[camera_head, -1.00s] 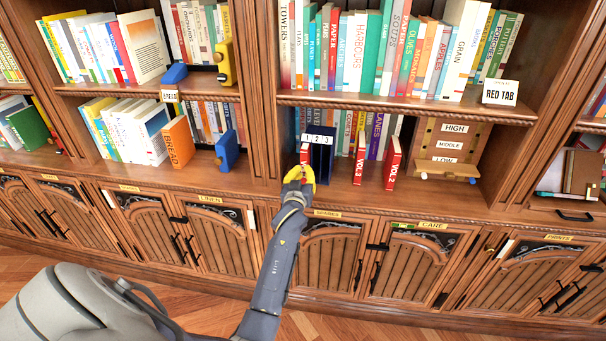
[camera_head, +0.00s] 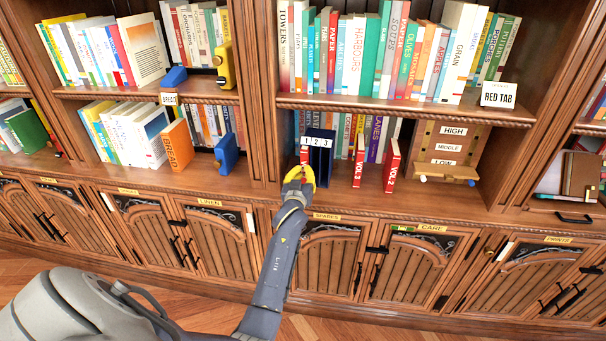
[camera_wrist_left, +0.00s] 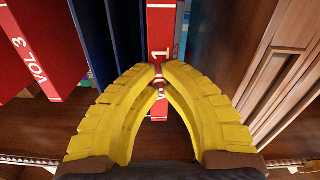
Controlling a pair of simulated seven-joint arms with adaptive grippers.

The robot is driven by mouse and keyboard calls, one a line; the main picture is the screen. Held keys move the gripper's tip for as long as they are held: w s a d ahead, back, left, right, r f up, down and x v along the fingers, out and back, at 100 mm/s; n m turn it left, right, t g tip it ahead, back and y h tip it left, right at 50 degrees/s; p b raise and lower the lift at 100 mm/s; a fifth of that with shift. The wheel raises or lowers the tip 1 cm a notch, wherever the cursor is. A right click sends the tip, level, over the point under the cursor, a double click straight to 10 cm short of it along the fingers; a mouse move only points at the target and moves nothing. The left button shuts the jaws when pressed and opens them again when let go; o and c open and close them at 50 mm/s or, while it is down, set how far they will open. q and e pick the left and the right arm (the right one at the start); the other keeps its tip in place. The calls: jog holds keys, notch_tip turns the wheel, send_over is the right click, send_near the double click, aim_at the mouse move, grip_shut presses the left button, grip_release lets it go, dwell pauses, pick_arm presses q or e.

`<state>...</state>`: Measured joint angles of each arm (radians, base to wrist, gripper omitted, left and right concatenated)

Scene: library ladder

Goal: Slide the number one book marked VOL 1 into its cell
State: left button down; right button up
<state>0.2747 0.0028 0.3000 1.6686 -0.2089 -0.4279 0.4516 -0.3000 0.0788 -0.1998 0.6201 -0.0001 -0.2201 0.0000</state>
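The red VOL 1 book (camera_head: 304,155) stands upright at the left cell of the dark blue rack (camera_head: 321,162), below the label strip (camera_head: 317,142) reading 1 2 3. My left gripper (camera_head: 300,177) is in front of its spine. In the left wrist view, the yellow fingertips (camera_wrist_left: 160,68) come together over the red spine (camera_wrist_left: 160,25) marked 1, nearly touching each other. The spine shows above them and through the gap below, so they look shut in front of it, not around it. Contact cannot be told. My right gripper is not in view.
Red books VOL 3 (camera_head: 359,162) and VOL 2 (camera_head: 391,165) stand right of the rack; VOL 3 also shows in the left wrist view (camera_wrist_left: 28,50). A wooden upright (camera_wrist_left: 255,60) is close on the right there. A board with HIGH, MIDDLE, LOW labels (camera_head: 447,150) stands farther right.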

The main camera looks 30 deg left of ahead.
pick_arm(q)
jog(key=shift+x, duration=1.05)
jog(key=shift+s, duration=0.1)
jog(key=v, duration=1.4)
jog(key=shift+s+d, duration=0.2)
jog(key=shift+d, duration=0.05)
